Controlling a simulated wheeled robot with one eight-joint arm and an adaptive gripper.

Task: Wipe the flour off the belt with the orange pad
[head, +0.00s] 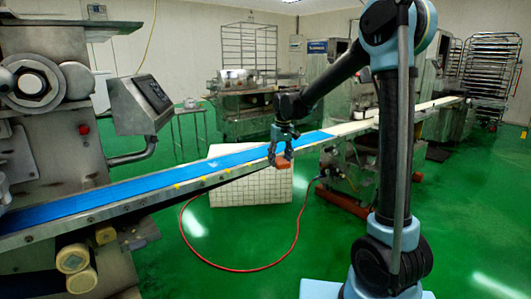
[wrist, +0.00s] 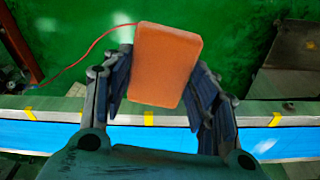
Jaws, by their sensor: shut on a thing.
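My gripper (head: 282,153) is shut on the orange pad (head: 283,163), a flat block with rounded corners. In the wrist view the pad (wrist: 167,60) sits tilted between the two fingers (wrist: 160,85), with green floor behind it. It appears out past the belt's near edge, not over the blue surface. The blue belt (head: 120,190) runs from lower left to the middle in the head view, and crosses the wrist view (wrist: 60,135) below the pad. Pale flour (head: 208,163) marks the belt; a whitish patch (wrist: 264,146) also shows at right in the wrist view.
A metal side rail (head: 150,198) with yellow marks (wrist: 149,118) borders the belt. A large machine (head: 50,120) and a control box (head: 140,104) stand at left. A white tiled block (head: 240,190) is below the belt. A red hose (head: 240,269) lies on the floor.

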